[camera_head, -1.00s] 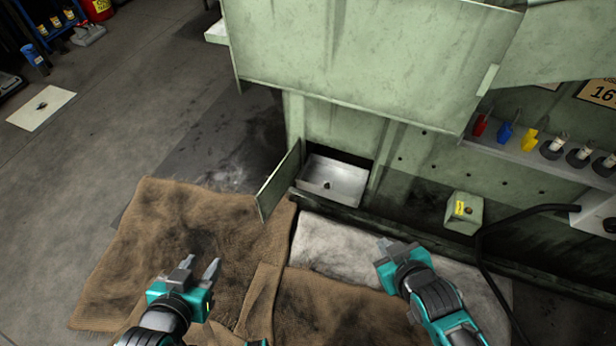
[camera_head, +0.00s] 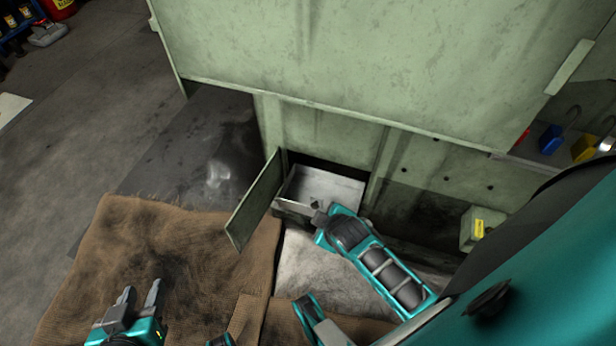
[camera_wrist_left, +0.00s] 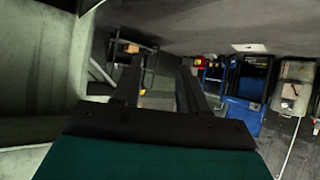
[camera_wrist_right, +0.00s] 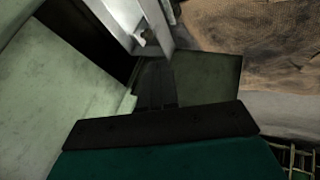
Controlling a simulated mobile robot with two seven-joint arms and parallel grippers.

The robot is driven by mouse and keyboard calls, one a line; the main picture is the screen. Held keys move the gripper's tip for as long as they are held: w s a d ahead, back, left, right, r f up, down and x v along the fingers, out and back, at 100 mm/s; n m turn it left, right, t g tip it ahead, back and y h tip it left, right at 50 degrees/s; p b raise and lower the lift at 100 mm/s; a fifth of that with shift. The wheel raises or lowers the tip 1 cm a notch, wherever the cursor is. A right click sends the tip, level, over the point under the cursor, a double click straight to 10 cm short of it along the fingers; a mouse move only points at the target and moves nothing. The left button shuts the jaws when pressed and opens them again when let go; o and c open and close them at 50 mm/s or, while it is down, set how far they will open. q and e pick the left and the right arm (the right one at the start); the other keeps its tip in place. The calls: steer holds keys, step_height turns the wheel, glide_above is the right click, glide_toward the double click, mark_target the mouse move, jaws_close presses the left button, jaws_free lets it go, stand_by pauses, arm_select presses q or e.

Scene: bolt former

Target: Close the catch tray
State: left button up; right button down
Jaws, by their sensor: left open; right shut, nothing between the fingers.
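The catch tray (camera_head: 338,187), a pale metal drawer, sits in the low opening of the green machine, with its front wall (camera_head: 292,208) out past the opening. A small dark object lies in it. My right gripper (camera_head: 318,217) is shut and empty, with its fingers at the tray's front; whether they touch is unclear. In the right wrist view the tray (camera_wrist_right: 133,22) shows just beyond the shut fingers (camera_wrist_right: 157,68). The hinged green door (camera_head: 254,200) stands open left of the tray. My left gripper (camera_head: 140,290) is open and empty, low at left.
A big green machine panel (camera_head: 350,70) overhangs the opening. A small green box with a yellow label (camera_head: 479,229) stands to the right. Brown mats (camera_head: 150,240) and a pale mat (camera_head: 305,262) cover the floor.

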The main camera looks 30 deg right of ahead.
steer(key=b, duration=0.5)
glide_toward(316, 202)
step_height(316, 202, down, 3)
steer(key=a, duration=0.3)
steer(key=shift+w+d+f+b, duration=0.4)
steer(key=shift+w+d, duration=0.15)
steer(key=shift+d, duration=0.05)
steer(key=shift+w+d+f+b, duration=0.35)
steer(key=shift+w+d+f, duration=0.05)
steer(key=shift+w+d, duration=0.15)
steer(key=shift+w+d+r, duration=0.1)
steer(key=shift+w+d, duration=0.45)
steer(key=shift+d, duration=0.05)
arm_select(q)
steer(key=shift+h, duration=0.3)
steer(key=f, duration=0.1)
steer(key=d+f, duration=0.1)
steer(key=f, duration=0.2)
steer(key=shift+w+d, duration=0.15)
steer(key=shift+d, duration=0.2)
